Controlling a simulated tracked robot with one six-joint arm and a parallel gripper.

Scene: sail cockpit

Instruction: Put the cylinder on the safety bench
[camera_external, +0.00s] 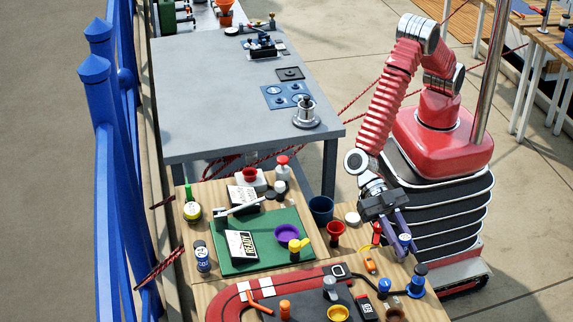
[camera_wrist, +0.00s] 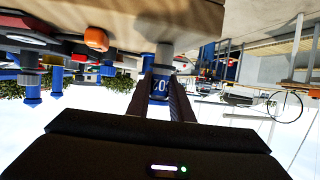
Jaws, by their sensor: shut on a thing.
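My gripper (camera_external: 396,232) is low at the right edge of the near wooden bench (camera_external: 430,308), beside my red base. Its fingers are shut on a small blue and white cylinder (camera_external: 404,241). The wrist view looks upside down; there the cylinder (camera_wrist: 161,86) sits between the two fingers, with white lettering on blue and a pale end against the wooden surface. I cannot tell whether it touches the bench. Which bench is the safety bench is not marked in the frames.
A wooden bench with a green mat (camera_external: 268,262) holds boxes, a purple bowl (camera_external: 286,232) and bottles. A grey table (camera_external: 215,105) behind has free room at its left.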

